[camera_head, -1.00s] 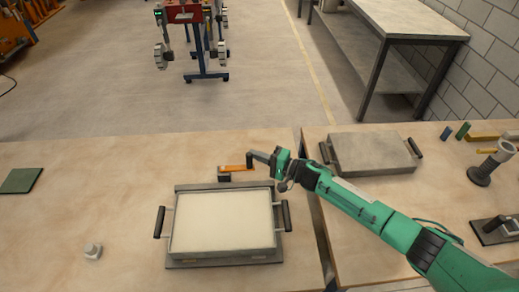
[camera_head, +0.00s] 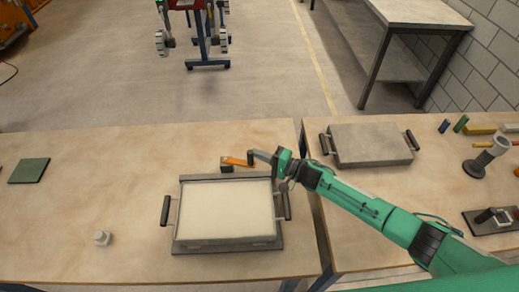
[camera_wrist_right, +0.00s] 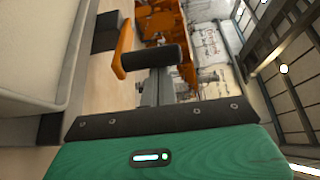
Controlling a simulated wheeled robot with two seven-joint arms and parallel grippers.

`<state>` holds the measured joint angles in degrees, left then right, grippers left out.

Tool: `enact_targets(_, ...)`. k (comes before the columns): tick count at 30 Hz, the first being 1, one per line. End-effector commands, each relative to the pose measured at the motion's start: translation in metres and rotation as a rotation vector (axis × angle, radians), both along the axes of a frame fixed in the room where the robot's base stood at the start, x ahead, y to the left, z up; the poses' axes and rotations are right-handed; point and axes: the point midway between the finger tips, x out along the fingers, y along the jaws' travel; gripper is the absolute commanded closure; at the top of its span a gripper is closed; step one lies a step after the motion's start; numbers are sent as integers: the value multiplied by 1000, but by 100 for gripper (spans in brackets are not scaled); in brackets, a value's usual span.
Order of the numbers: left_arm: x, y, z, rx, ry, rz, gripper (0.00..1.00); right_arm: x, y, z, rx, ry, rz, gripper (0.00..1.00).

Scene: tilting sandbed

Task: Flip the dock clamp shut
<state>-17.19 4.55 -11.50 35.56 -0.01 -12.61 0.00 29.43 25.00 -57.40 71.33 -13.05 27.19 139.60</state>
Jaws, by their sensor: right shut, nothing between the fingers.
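The dock clamp shows as an orange lever (camera_head: 238,161) on a dark block (camera_head: 226,170) behind the sandbed (camera_head: 280,242), a grey tray filled with pale sand. The lever lies low and nearly level over the table. My right gripper (camera_head: 253,155) is shut and empty, its tip close to the lever's right end. In the right wrist view the dark fingertips (camera_wrist_right: 150,57) are beside the orange lever (camera_wrist_right: 122,48), with the dark block (camera_wrist_right: 105,32) beyond. I cannot tell whether they touch. My left gripper is not in view.
A grey lidded box (camera_head: 370,146) with handles stands on the right table across a narrow gap. A small pale knob-like object (camera_head: 102,238) and a green plate (camera_head: 29,171) lie on the left table. Free table surface lies left of the sandbed.

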Motion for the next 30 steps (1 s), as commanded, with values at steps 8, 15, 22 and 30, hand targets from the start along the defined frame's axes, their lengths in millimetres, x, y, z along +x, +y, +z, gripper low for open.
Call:
enact_targets(8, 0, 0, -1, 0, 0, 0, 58, -1, 0, -1, 0, 0, 1, 100)
enact_targets(15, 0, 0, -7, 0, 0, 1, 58, -11, -19, -3, -1, 2, -1, 100)
enact_targets(22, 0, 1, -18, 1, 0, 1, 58, -34, -58, -5, -3, 2, 0, 100)
enact_targets(30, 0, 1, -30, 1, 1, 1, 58, -59, -98, -4, -1, 2, 1, 100)
